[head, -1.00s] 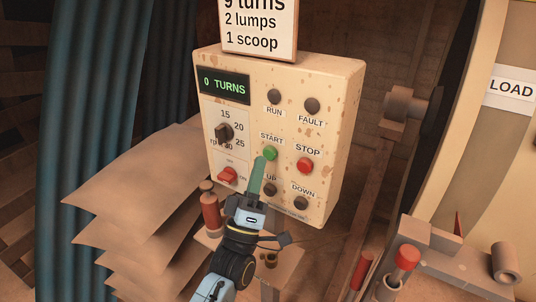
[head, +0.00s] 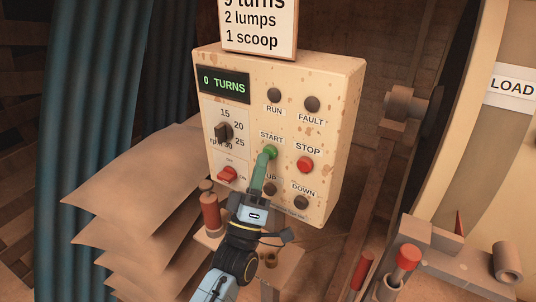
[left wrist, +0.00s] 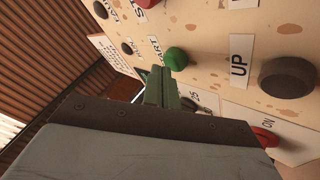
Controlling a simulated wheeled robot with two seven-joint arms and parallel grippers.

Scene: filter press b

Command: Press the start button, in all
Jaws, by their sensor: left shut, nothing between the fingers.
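The green start button (head: 271,152) is on the front of the cream control box (head: 346,130), under the START label. It also shows in the left wrist view (left wrist: 176,59). My left gripper (head: 265,152) is shut and empty, its green fingers pointing up at the panel. In the head view the fingertips overlap the button's left edge. In the left wrist view the fingertips (left wrist: 158,70) are close beside the button; I cannot tell whether they touch it. The display (head: 224,84) reads 0 TURNS, and the RUN lamp (head: 274,95) is dark. My right gripper is not in view.
The red stop button (head: 305,165) is just right of start. The dark UP button (head: 270,189) and DOWN button (head: 301,202) are below. A rotary knob (head: 224,132) and red switch (head: 228,174) are at left. Stacked brown sheets (head: 150,180) lie left of the box.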

